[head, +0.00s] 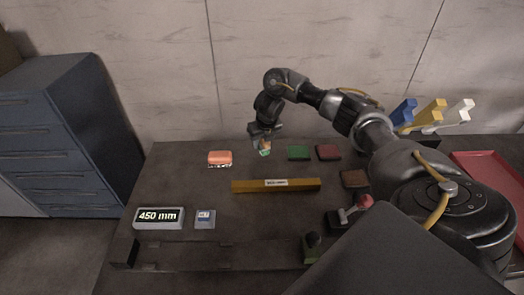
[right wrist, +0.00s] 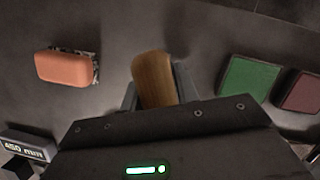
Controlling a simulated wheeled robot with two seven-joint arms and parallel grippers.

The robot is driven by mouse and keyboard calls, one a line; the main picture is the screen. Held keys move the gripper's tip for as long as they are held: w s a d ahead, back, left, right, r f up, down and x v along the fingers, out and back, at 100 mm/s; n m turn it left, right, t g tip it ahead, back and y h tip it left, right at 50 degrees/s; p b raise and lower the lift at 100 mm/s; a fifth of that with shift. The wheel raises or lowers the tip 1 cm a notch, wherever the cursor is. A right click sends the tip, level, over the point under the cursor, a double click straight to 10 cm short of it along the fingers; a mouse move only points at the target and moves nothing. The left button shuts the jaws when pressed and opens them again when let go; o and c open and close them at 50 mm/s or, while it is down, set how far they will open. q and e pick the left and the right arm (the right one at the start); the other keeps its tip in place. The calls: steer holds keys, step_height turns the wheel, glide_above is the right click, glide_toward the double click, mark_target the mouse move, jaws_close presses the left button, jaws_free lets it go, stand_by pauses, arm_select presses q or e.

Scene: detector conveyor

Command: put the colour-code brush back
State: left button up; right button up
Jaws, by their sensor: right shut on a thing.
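My right gripper (head: 264,146) is over the back middle of the dark table (head: 190,180). It is shut on a small piece with a rounded tan wooden top (right wrist: 153,80), seen between the fingers in the right wrist view. In the head view, a bit of green and orange shows at the fingertips. I cannot tell whether this piece is the colour-code brush, or whether it touches the table. An orange block (head: 220,157) with a speckled black-and-white lower edge sits left of the gripper; it also shows in the right wrist view (right wrist: 66,68). My left gripper is not in view.
A green pad (head: 299,152) and a dark red pad (head: 328,152) lie right of the gripper, a brown pad (head: 354,179) nearer. A yellow bar (head: 250,186) lies in front. A "450 mm" display (head: 158,217) stands front left. A red tray (head: 485,172) is far right.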

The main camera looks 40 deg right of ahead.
mark_target(262, 148)
step_height(262, 148, down, 2)
steer(key=shift+f+b, duration=0.1)
steer(key=shift+b, duration=0.4)
steer(key=shift+f+p, duration=0.2)
steer(key=shift+p, duration=0.15)
steer(key=shift+w+d+f, duration=0.1)
steer(key=shift+w+f, duration=0.05)
steer(key=shift+f, duration=0.3)
steer(key=o, duration=0.9)
steer(key=shift+f, duration=0.15)
steer(key=shift+o, duration=0.2)
